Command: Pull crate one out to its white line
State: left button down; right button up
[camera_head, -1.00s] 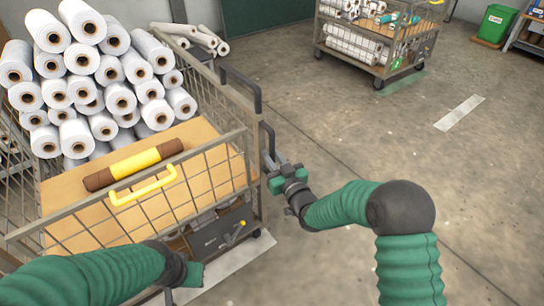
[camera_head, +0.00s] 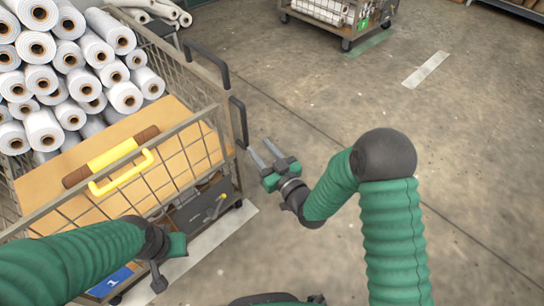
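Crate one (camera_head: 197,128) is a wire-mesh cart at the left with a blue label (camera_head: 111,281) marked 1.
Another cart (camera_head: 338,20) with rolls stands at the top, a green strip (camera_head: 369,43) on the floor beside it. A second white floor strip (camera_head: 426,69) lies at the upper right. The floor right of crate one is clear.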

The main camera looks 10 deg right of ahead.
jog(key=p+v, duration=0.1)
jog(key=v, duration=0.5)
jog(key=shift+s+d, duration=0.2)
jog(key=shift+s, duration=0.2)
jog(key=shift+f, duration=0.1)
